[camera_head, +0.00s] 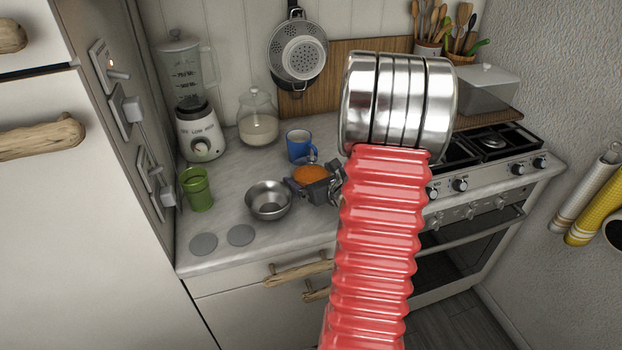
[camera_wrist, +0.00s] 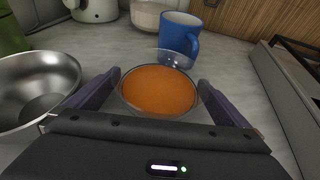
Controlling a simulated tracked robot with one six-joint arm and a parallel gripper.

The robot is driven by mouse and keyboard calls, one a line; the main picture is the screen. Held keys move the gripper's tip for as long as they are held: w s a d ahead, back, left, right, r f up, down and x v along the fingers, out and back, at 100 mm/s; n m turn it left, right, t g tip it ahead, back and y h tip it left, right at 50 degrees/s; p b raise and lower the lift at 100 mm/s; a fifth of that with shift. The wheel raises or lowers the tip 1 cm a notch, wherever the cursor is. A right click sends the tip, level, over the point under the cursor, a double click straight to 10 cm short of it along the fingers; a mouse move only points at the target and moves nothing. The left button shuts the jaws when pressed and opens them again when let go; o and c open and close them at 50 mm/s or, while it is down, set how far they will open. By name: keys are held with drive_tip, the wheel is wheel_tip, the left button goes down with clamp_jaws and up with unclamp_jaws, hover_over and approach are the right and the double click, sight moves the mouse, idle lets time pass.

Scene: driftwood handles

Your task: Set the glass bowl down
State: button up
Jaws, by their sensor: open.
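The glass bowl (camera_wrist: 160,90) is clear and holds something orange. In the wrist view it stands between the two spread fingers of my gripper (camera_wrist: 158,92), with a small gap visible on the sides. It looks upright and on the grey counter. In the head view the bowl (camera_head: 309,173) shows as an orange patch, partly hidden by my gripper (camera_head: 312,180). My gripper is open around the bowl.
A steel bowl (camera_head: 269,200) stands close to the left of my gripper. A blue mug (camera_head: 299,146) stands just behind the glass bowl. A green cup (camera_head: 197,189), a blender (camera_head: 199,130) and a glass jar (camera_head: 258,118) stand farther left and back. A stove (camera_head: 486,150) is at right.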

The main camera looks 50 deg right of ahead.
idle(0.5)
drive_tip(key=shift+r, duration=0.1)
drive_tip(key=c, duration=1.3)
drive_tip(key=shift+o, duration=0.2)
drive_tip(key=shift+r, duration=0.25)
wheel_tip(320, 180, up, 9)
drive_tip(key=shift+r, duration=0.2)
idle(0.9)
